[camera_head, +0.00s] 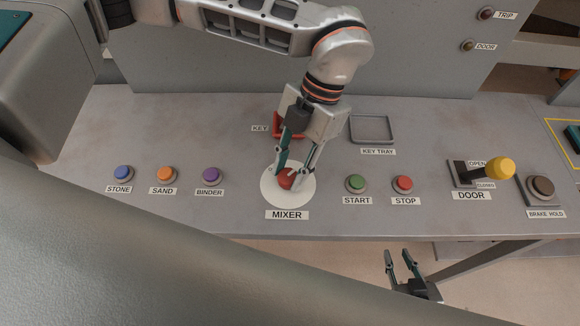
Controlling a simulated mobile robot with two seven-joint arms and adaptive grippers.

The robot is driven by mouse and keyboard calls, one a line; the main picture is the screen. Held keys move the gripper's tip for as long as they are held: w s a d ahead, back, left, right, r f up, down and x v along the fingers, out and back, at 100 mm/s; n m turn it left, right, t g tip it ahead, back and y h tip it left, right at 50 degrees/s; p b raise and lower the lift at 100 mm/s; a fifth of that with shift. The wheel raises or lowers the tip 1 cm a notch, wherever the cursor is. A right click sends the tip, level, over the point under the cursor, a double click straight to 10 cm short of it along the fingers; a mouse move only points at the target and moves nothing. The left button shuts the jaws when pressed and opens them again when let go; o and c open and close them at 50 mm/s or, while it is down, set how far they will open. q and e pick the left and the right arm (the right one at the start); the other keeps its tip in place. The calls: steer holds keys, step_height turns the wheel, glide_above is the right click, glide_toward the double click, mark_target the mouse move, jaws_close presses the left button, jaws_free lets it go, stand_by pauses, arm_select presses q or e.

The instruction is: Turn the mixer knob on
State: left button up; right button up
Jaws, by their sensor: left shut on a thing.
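The mixer knob (286,183) is red and sits on a round white disc (270,197) above the MIXER label (287,215). My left gripper (287,176) reaches down onto it and is shut on the knob, with one finger at each side. The fingers cover part of the knob, so I cannot tell which way it is turned. My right gripper (402,258) is open and empty, below the front edge of the panel.
Left of the knob are the stone (122,172), sand (165,174) and binder (211,175) buttons. Right of it are the start (356,183) and stop (403,183) buttons, the yellow door lever (501,168) and brake hold (542,187). A key tray (373,130) lies behind.

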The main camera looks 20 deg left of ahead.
stand_by(0.4)
arm_select(q)
steer(key=o, duration=1.1)
steer(key=v, duration=1.2)
steer(key=shift+s+f, duration=0.1)
steer(key=shift+s, duration=0.1)
